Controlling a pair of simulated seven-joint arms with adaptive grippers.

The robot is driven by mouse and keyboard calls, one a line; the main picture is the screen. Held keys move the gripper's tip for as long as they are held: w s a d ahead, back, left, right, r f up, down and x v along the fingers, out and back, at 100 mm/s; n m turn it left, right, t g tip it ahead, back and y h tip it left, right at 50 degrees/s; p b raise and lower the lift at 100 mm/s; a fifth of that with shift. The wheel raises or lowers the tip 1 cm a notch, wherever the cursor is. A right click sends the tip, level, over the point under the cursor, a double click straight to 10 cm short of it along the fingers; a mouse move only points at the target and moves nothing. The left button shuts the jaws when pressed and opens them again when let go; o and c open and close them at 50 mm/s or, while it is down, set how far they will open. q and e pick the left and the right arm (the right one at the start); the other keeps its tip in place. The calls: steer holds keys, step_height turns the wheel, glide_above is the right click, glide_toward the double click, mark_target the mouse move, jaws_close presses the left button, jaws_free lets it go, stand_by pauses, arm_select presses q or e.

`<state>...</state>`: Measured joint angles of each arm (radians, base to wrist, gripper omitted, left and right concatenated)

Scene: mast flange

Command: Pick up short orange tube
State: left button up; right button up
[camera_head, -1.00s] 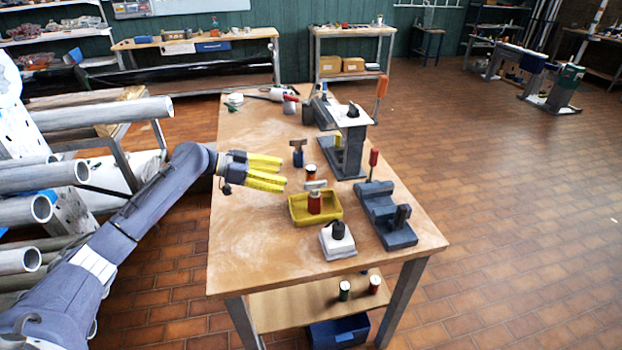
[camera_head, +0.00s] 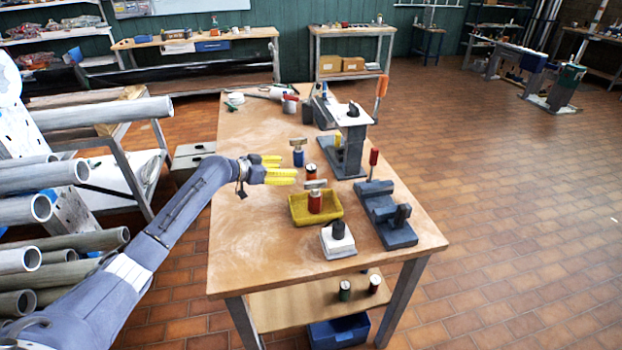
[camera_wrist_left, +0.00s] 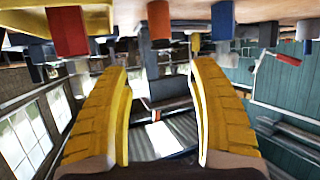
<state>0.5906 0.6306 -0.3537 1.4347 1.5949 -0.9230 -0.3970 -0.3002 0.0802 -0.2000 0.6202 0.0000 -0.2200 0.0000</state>
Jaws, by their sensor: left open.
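The short orange tube (camera_head: 311,172), with a dark and pale top, stands upright on the wooden table behind the yellow tray. In the left wrist view, which looks upside down, it is the small orange tube (camera_wrist_left: 159,20) at the top middle. My left gripper (camera_head: 286,168) is just left of it in the head view, with its yellow fingers spread and pointing at it. In the wrist view the open fingers (camera_wrist_left: 160,68) have nothing between them, and the tube lies beyond their tips. My right gripper is not in view.
A blue tube with a T-shaped top (camera_head: 298,154) stands close behind. A red tube with a T-shaped top (camera_head: 315,203) stands in the yellow tray (camera_head: 297,217) in front. A grey fixture (camera_head: 347,158) is to the right. The table's left part (camera_head: 238,245) is clear.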

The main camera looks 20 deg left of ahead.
mark_target(308, 168)
arm_select(q)
steer(key=x, duration=0.6)
steer(key=shift+w+d+f, duration=0.2)
steer(key=shift+w, duration=0.1)
steer(key=shift+x, duration=2.6)
steer(key=shift+w+r, duration=0.1)
steer(key=shift+w, duration=0.05)
steer(key=shift+c, duration=0.4)
jaws_close()
